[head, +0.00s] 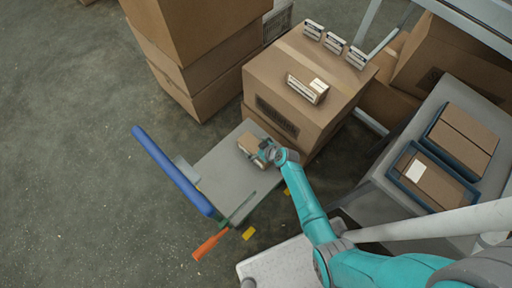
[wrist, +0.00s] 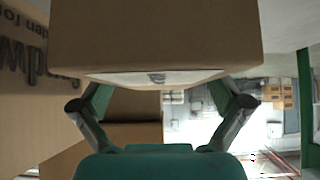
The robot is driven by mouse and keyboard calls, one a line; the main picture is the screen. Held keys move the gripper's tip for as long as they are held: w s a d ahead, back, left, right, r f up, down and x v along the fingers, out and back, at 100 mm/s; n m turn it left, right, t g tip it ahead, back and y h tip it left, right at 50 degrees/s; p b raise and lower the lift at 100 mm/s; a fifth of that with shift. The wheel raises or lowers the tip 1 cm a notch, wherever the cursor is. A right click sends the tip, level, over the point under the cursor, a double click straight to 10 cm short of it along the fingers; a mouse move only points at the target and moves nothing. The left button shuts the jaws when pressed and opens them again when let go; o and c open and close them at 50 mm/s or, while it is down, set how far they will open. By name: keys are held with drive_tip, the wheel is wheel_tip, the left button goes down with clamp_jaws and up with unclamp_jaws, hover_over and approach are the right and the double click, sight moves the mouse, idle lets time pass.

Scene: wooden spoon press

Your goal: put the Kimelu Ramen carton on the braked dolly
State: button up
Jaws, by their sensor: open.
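A small brown carton (head: 249,143) rests on, or just above, the grey deck of the dolly (head: 215,178), near its far right end. Its name cannot be read, so I cannot confirm it is the Kimelu Ramen carton. My gripper (head: 264,151) is open right beside it, on its right. In the wrist view the carton (wrist: 155,35) fills the top middle, with a pale label strip along its lower edge. The fingertips of my gripper (wrist: 162,92) sit at its two sides; contact cannot be told. The dolly has a blue handle bar (head: 172,170) and an orange lever (head: 210,245).
A large box (head: 290,65) stands just behind the dolly, with a labelled carton (head: 307,88) and several small packs (head: 335,42) on top. Stacked boxes (head: 190,50) stand behind left. Blue trays (head: 432,180) sit on a grey surface at right. Floor at left is clear.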

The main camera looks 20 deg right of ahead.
drive_tip(key=v, duration=1.2)
drive_tip(key=shift+r, duration=0.15)
drive_tip(key=s+a+r+m+t+h, duration=0.1)
drive_tip(key=s+r+m+h, duration=0.15)
drive_tip(key=s, duration=0.65)
drive_tip(key=s+a+r+m+t+h, duration=0.1)
drive_tip(key=s+r, duration=0.3)
drive_tip(key=s, duration=0.5)
drive_tip(key=s+r+t, duration=0.1)
drive_tip(key=s+r, duration=0.3)
drive_tip(key=r, duration=0.4)
drive_tip(key=s+r+t, duration=0.2)
drive_tip(key=s+r, duration=0.3)
drive_tip(key=r, duration=0.4)
drive_tip(key=s+a+r+m+t, duration=0.1)
drive_tip(key=s+r, duration=0.3)
drive_tip(key=r, duration=0.4)
drive_tip(key=shift+s+r, duration=0.3)
drive_tip(key=shift+r, duration=0.05)
